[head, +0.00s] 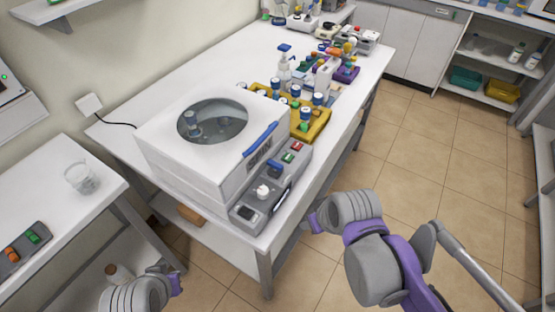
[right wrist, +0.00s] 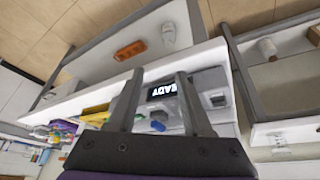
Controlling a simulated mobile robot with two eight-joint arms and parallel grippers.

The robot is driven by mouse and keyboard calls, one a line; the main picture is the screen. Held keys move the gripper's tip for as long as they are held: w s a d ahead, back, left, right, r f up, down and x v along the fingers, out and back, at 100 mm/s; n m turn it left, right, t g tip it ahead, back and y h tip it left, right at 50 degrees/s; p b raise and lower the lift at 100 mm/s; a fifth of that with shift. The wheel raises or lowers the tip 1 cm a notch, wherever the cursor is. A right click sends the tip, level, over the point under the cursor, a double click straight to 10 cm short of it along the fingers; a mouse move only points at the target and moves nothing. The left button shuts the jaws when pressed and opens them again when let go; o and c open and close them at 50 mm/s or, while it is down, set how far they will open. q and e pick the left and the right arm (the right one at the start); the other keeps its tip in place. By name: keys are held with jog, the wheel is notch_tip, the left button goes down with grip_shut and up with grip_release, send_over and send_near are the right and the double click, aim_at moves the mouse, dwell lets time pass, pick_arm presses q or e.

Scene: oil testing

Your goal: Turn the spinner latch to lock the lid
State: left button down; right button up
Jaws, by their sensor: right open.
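The spinner, a white box-shaped machine (head: 175,150), stands on the near end of the long white table. Its lid (head: 165,120) looks down, with a round dark window (head: 212,121) in it. A blue bar (head: 261,138), which looks like the latch, lies along the lid's front edge. The grey control panel (head: 240,210) has a white knob (head: 263,191) and red and green buttons. My right gripper (right wrist: 160,72) is open and empty in the right wrist view, with the panel's lit display (right wrist: 161,90) beyond its fingers.
A yellow rack (head: 318,127) with blue-capped vials stands right behind the spinner, with bottles and more racks beyond. An orange block (head: 188,214) lies on the lower shelf. A side table (head: 55,215) at left holds a glass beaker (head: 81,178). The floor at right is clear.

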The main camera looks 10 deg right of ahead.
aim_at(276, 164)
jog(key=w+a+r+n+g+y+p, duration=0.1)
jog(key=w+r+n, duration=0.2)
jog(key=w+r, duration=0.35)
jog(key=w+a+r+n+g+y+p, duration=0.1)
jog(key=w+r+n, duration=0.3)
jog(key=w, duration=0.6)
pick_arm(q)
jog(key=r, duration=0.1)
jog(key=w+r, duration=0.1)
jog(key=shift+w+r, duration=0.2)
jog(key=shift+r, duration=0.2)
pick_arm(e)
jog(key=shift+y, duration=0.3)
jog(key=x, duration=1)
jog(key=shift+w+d+f, duration=0.1)
jog(key=shift+w+f, duration=0.1)
jog(key=shift+w, duration=0.15)
jog(key=shift+c, duration=0.3)
grip_shut()
